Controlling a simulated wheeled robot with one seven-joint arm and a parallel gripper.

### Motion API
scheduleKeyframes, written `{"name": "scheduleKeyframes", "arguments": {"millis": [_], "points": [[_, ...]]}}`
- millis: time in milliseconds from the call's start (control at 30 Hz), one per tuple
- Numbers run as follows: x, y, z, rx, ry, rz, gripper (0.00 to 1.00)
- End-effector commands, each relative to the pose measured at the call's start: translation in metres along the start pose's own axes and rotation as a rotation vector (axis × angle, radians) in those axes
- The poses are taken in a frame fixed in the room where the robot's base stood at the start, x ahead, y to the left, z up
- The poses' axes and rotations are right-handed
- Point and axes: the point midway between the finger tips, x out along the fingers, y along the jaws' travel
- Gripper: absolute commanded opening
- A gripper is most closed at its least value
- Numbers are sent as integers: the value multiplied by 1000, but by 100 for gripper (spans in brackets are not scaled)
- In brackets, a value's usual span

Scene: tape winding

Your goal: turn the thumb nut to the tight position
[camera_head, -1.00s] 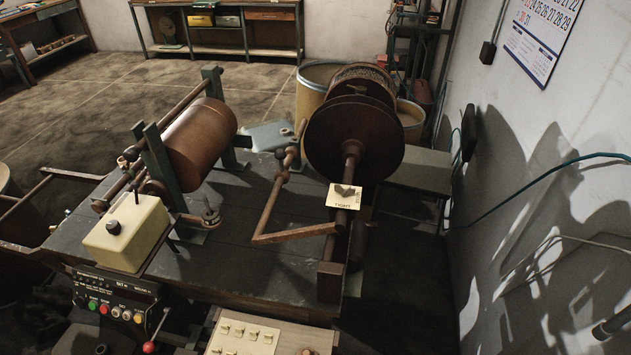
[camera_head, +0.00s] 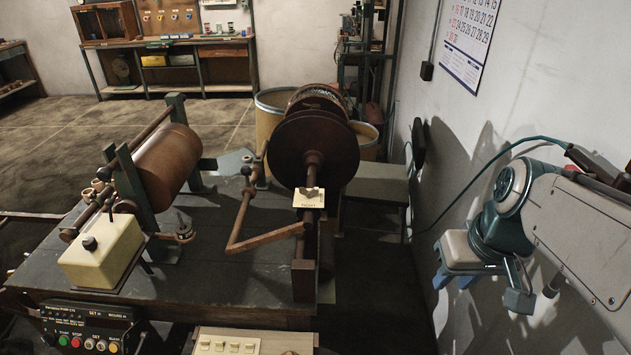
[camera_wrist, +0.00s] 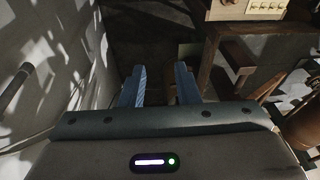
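I cannot make out the thumb nut for certain. A cream tag (camera_head: 308,198) with a dark arrow mark and small print sits on the spool shaft (camera_head: 313,172), in front of the large brown spool (camera_head: 313,140). A small knob (camera_head: 246,171) tops the bent brown arm left of it. My gripper (camera_head: 482,288) is at the right of the head view, near the wall and well apart from the shaft. In the wrist view my gripper (camera_wrist: 158,84) has its two blue fingers apart, with nothing between them.
The workbench (camera_head: 210,285) carries a brown roller (camera_head: 166,160) and a cream box (camera_head: 102,252) with a black knob. A control panel (camera_head: 85,326) is at the lower left. The wall (camera_head: 480,120) is close on the right. Dark floor (camera_head: 385,300) lies clear between bench and gripper.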

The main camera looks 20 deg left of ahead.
Motion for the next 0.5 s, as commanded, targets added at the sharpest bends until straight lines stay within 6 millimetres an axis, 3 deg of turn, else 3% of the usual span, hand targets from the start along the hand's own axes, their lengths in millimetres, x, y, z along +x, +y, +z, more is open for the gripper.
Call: {"name": "scheduleKeyframes", "arguments": {"millis": [33,267,500], "points": [[11,-6,-20,-66,-13,-49,29],[31,-45,-108,-427,16,-326,29],[54,-79,-193,-805,201,-638,29]]}}
